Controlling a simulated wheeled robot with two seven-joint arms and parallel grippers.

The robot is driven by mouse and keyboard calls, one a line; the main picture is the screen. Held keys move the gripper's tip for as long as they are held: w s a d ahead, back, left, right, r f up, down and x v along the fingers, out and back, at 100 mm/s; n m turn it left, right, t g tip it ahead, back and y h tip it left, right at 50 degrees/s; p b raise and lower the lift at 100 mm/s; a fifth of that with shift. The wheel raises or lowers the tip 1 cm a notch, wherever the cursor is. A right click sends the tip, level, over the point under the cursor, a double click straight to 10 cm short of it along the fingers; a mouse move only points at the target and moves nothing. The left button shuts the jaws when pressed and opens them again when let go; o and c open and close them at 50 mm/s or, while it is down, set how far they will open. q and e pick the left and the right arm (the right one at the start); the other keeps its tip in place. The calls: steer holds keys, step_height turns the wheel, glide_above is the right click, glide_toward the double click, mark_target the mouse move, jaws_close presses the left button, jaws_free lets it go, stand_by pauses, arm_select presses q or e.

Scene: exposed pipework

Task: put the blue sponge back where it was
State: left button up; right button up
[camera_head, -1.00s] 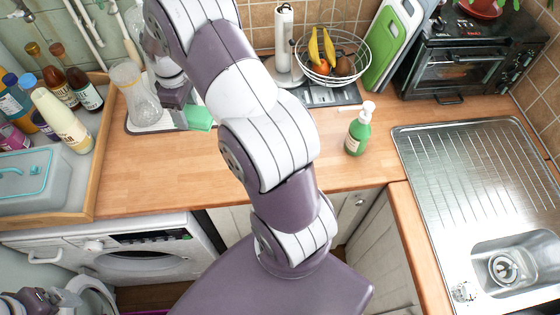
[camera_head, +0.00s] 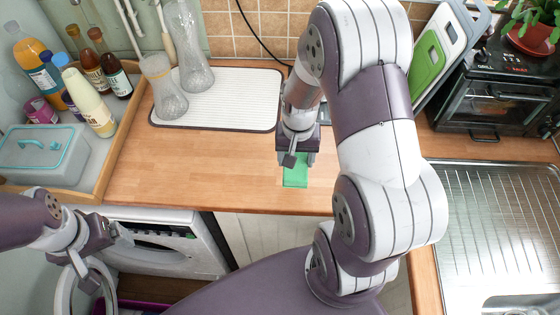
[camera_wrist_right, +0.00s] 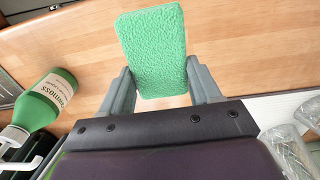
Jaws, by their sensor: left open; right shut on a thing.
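A green sponge (camera_head: 296,176) is held in my right gripper (camera_head: 297,158), over the front part of the wooden counter (camera_head: 230,170). In the right wrist view the sponge (camera_wrist_right: 152,50) sits between the two fingers of the gripper (camera_wrist_right: 158,84) and sticks out beyond them. I cannot tell whether it touches the counter. No blue sponge shows. A white ribbed drying mat (camera_head: 225,115) lies at the back left of the counter, to the left of the right gripper. My left gripper (camera_head: 88,275) is open and empty, low at the left, in front of the washing machine.
Two glass vessels (camera_head: 188,60) stand on the mat's left part. A wooden tray (camera_head: 104,172) with bottles and a teal-lidded box is at far left. A green soap bottle (camera_wrist_right: 46,100) shows in the wrist view. A sink (camera_head: 495,215) is right. Counter before the mat is clear.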

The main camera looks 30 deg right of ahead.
steer(key=w+f, duration=0.1)
steer(key=w, duration=0.1)
steer(key=w+a+f, duration=0.1)
steer(key=w, duration=0.1)
steer(key=w+f, duration=0.1)
steer(key=w, duration=0.1)
steer(key=shift+a+f+p, duration=0.25)
steer(key=shift+a+p, duration=0.05)
steer(key=shift+p, duration=0.1)
steer(key=shift+w+a+f, duration=0.1)
steer(key=shift+f, duration=0.2)
step_height(320, 180, down, 3)
steer(key=shift+r+p, duration=0.1)
steer(key=shift+p, duration=0.4)
steer(key=shift+f, duration=0.5)
steer(key=shift+f, duration=0.15)
steer(key=o, duration=1.1)
steer(key=shift+c, duration=0.2)
steer(key=shift+o, duration=0.3)
